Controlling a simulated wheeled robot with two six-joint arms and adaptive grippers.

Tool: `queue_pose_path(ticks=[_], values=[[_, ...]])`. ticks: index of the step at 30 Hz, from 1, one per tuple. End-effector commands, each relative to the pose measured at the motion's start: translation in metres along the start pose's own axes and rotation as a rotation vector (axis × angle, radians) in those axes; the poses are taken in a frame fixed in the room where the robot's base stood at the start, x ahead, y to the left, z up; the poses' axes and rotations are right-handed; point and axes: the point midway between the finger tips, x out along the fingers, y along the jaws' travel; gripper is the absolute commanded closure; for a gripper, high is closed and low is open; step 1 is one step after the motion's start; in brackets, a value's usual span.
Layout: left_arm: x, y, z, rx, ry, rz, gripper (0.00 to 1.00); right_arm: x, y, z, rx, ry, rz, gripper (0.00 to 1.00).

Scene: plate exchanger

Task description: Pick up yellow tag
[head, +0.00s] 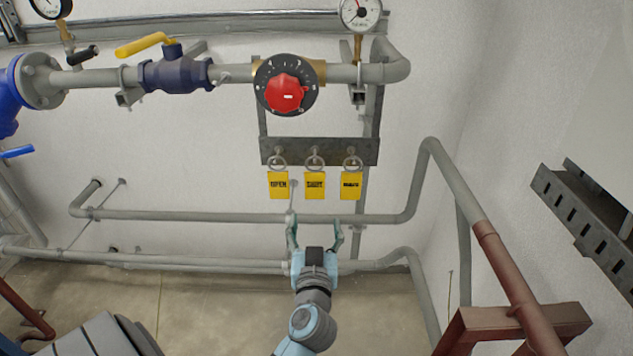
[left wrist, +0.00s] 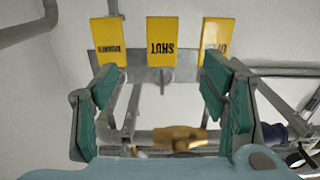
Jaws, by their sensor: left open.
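Three yellow tags hang side by side from rings on a grey metal bracket (head: 318,152) on the wall. The left one (head: 278,186) reads OPEN, the middle one (head: 314,186) reads SHUT, and the print on the right one (head: 351,186) is too small to read surely. My left gripper (head: 315,228) is open and empty, below the tags and roughly under the middle one. The left wrist view shows the tags upside down, with the SHUT tag (left wrist: 162,40) centred between and beyond the open green fingers (left wrist: 160,88). My right gripper does not show.
A grey pipe (head: 240,217) runs along the wall behind the fingers. A red knob (head: 285,93) and a blue valve with a yellow handle (head: 145,44) sit above. A reddish-brown frame (head: 520,318) stands at lower right.

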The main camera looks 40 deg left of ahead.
Motion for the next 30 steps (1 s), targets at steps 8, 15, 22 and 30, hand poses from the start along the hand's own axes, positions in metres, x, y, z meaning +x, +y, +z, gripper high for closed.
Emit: queue_pose_path(ticks=[8, 15, 22, 30], values=[[0.070, -0.001, -0.005, 0.002, 0.007, -0.002, 0.33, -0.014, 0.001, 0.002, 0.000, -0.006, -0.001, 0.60], [0.105, -0.003, -0.010, 0.003, 0.005, -0.002, 0.33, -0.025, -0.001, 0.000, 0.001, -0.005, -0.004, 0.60], [0.137, -0.004, -0.009, 0.001, 0.003, -0.001, 0.33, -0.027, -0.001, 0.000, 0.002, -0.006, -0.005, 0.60], [0.137, -0.004, -0.008, 0.001, 0.003, 0.001, 0.49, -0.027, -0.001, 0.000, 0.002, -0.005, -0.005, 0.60]])
